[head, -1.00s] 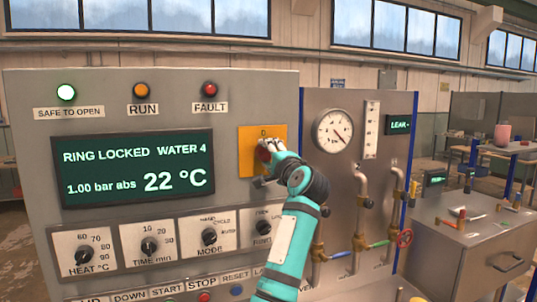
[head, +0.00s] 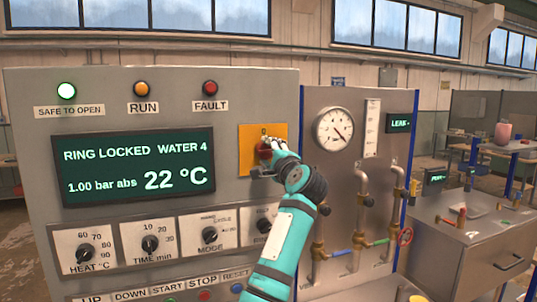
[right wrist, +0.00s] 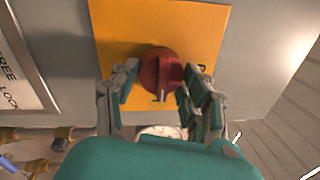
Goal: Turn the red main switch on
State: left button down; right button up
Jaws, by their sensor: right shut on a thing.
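The red main switch (head: 264,151) sits on a yellow plate (head: 247,163) at the right side of the grey control panel. In the right wrist view the round red switch (right wrist: 160,70) shows a raised grip bar across its face, on the yellow plate (right wrist: 195,28). My right gripper (head: 274,150) is at the switch. In the right wrist view its two fingers (right wrist: 160,92) stand on either side of the red knob, shut on it. The gripper partly hides the switch in the head view. My left gripper is not in view.
The display (head: 132,168) reads "RING LOCKED WATER 4", 1.00 bar abs and 22 °C. The green-white SAFE TO OPEN lamp (head: 66,91) is lit. Dials such as the HEAT knob (head: 85,252) lie below. A gauge (head: 334,129) and pipes stand right of my arm.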

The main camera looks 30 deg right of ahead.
jog(key=o, duration=1.2)
jog(key=shift+c, duration=0.2)
jog(key=shift+s, duration=0.1)
jog(key=v, duration=1.2)
jog(key=shift+d+f, duration=0.1)
jog(key=shift+f, duration=0.05)
